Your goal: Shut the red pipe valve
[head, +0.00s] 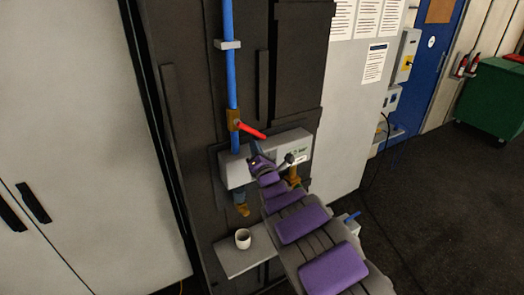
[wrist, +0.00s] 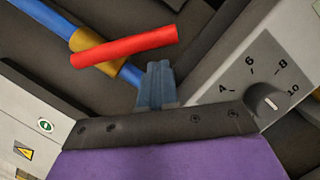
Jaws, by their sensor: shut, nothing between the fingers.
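The red valve handle (head: 251,131) sticks out from a brass valve body (head: 233,119) on a vertical blue pipe (head: 230,80). It points right and slightly down, across the pipe rather than along it. In the wrist view the red handle (wrist: 125,46) crosses the brass body (wrist: 88,41) and the blue pipe (wrist: 60,20). My gripper (head: 254,147) is just below the handle, in front of the grey box. Its fingers (wrist: 157,72) are shut and empty, below the handle's free end in the wrist view. I cannot tell whether they touch the handle.
A grey box (head: 232,175) with a dial (wrist: 268,103) is mounted close behind and beside my gripper. Dark panel ribs flank the pipe. Open floor lies at the right, near a green bin (head: 492,95).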

